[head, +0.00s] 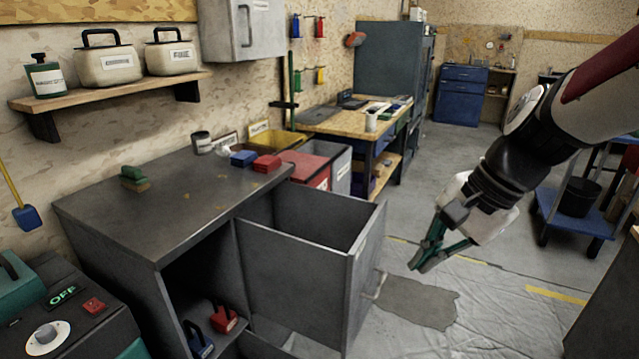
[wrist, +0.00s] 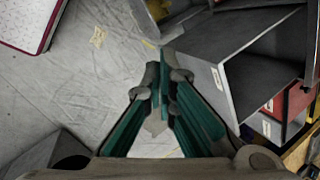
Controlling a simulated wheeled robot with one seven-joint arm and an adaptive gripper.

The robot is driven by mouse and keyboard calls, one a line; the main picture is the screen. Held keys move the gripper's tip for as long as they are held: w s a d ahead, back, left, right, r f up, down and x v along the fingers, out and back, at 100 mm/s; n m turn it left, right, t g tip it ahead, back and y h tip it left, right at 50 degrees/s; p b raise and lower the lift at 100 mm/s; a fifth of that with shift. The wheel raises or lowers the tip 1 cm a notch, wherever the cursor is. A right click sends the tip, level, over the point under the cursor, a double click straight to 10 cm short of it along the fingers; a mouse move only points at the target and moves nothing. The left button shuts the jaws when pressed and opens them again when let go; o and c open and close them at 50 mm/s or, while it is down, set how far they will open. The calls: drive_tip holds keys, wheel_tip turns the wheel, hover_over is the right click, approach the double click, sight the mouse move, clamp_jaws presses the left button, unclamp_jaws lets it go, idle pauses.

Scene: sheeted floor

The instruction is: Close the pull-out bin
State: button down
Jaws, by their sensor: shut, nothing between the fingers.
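The pull-out bin (head: 300,262) is a grey open-topped box standing out from the front of a dark grey cabinet (head: 165,205). Its front panel (head: 368,265) faces right and carries a pale handle (head: 379,286) low down. The bin's inside looks empty where I can see it. My gripper (head: 418,266) has green fingers, shut and empty, in front of the bin's front panel and apart from it, to the right of and above the handle. In the wrist view the closed fingertips (wrist: 163,75) are beside the bin's grey panel (wrist: 222,92).
Red and blue blocks (head: 266,163) lie on the cabinet top. Red, yellow and grey bins (head: 308,172) stand behind it. A blue cart (head: 570,212) stands at the right. The sheeted floor (head: 480,300) before the bin is open, with a dark patch.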

drive_tip(key=w+d+f+m+t+y+b, duration=0.1)
drive_tip(key=w+d+f+m+b, duration=0.25)
drive_tip(key=w+f, duration=0.35)
drive_tip(key=w+d+f+m+t+y+b, duration=0.1)
drive_tip(key=w+d+f+m+y+b, duration=0.15)
drive_tip(key=w+f+m, duration=0.4)
drive_tip(key=w+d+f+m+b, duration=0.3)
drive_tip(key=w+f+b, duration=0.1)
drive_tip(key=f, duration=0.5)
drive_tip(key=shift+w+a+f+b, duration=0.9)
drive_tip(key=shift+a+f, duration=0.2)
drive_tip(key=shift+a, duration=0.5)
drive_tip(key=shift+w+a+f+b, duration=0.75)
drive_tip(key=shift+w+a+f, duration=0.3)
drive_tip(key=shift+a, duration=0.55)
drive_tip(key=shift+w+a+f+b, duration=0.85)
drive_tip(key=shift+a+f, duration=0.35)
drive_tip(key=shift+a, duration=0.4)
drive_tip(key=shift+a, duration=0.1)
